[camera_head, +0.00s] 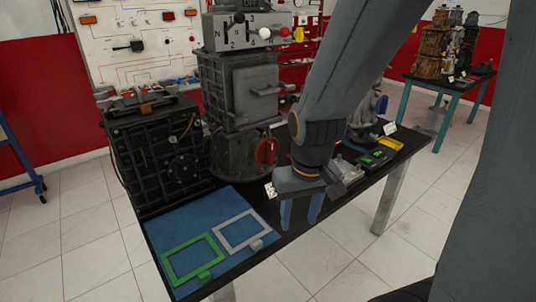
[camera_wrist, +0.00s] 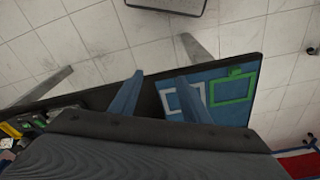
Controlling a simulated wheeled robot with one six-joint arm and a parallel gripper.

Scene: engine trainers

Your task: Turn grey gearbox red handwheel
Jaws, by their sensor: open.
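The grey gearbox (camera_head: 228,88) stands upright on the black table in the head view. Its red handwheel (camera_head: 266,151) is low on its right-hand side, facing the front. My gripper (camera_head: 301,212) points down at the table's front edge, to the right of and lower in the picture than the handwheel. Its two blue fingers are apart with nothing between them, and they do not touch the handwheel. In the wrist view, my gripper (camera_wrist: 162,76) shows spread over the table edge and floor. The handwheel does not show clearly there.
A black gearbox (camera_head: 152,150) stands left of the grey one. A blue mat (camera_head: 185,224) with a green frame (camera_head: 193,260) and a white frame (camera_head: 240,231) covers the table's front left. A yellow tray (camera_head: 391,143) and small parts lie right of my arm.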

